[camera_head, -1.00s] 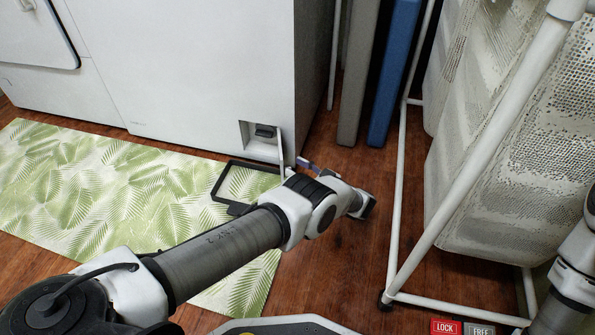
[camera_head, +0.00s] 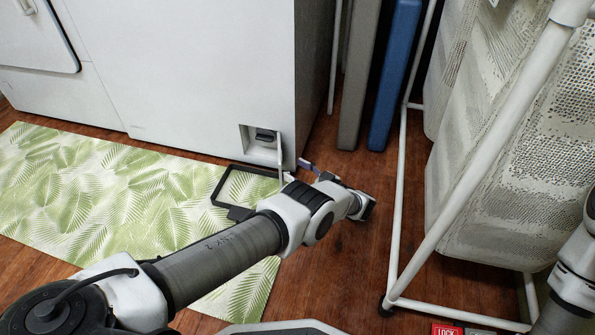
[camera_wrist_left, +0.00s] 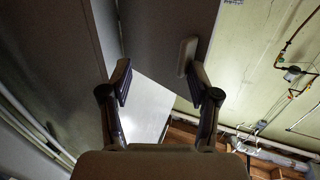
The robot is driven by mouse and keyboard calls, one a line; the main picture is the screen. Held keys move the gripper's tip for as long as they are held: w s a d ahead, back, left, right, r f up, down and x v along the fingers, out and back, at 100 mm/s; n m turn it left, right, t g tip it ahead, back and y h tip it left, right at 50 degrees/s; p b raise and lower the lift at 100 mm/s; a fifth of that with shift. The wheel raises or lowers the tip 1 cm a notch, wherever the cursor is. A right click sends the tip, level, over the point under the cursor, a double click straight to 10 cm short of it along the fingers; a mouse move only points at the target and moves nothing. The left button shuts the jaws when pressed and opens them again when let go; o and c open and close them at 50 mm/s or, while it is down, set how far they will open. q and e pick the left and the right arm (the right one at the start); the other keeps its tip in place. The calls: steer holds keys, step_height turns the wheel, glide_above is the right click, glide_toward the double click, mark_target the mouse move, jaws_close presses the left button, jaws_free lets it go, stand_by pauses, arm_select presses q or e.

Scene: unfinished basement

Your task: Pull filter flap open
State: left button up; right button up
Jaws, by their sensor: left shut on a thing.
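The white filter flap (camera_head: 281,160) stands out from the right side of a small recess at the bottom of the white machine, swung open and seen nearly edge-on. Inside the recess is a dark filter knob (camera_head: 265,137). My left gripper (camera_head: 300,168) is low at the flap's right side, largely hidden behind my wrist. In the left wrist view, a pale panel (camera_wrist_left: 146,105) shows between the two fingers of the left gripper (camera_wrist_left: 166,88), which is shut on the flap. My right arm shows only at the right edge, its gripper out of view.
A dark square frame (camera_head: 214,190) lies below the recess on the leaf-patterned mat (camera_head: 90,195). A white rack (camera_head: 397,220) with hanging cloth stands to the right. Blue (camera_head: 394,80) and grey (camera_head: 358,80) folded panels stand behind. Bare wooden floor lies between.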

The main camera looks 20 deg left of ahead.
arm_select(q)
steer(key=shift+w+r, duration=0.15)
steer(key=d, duration=0.2)
steer(key=s+d, duration=0.1)
steer(key=d, duration=0.4)
steer(key=shift+s+d, duration=0.2)
steer(key=shift+s, duration=0.2)
steer(key=shift+s, duration=0.1)
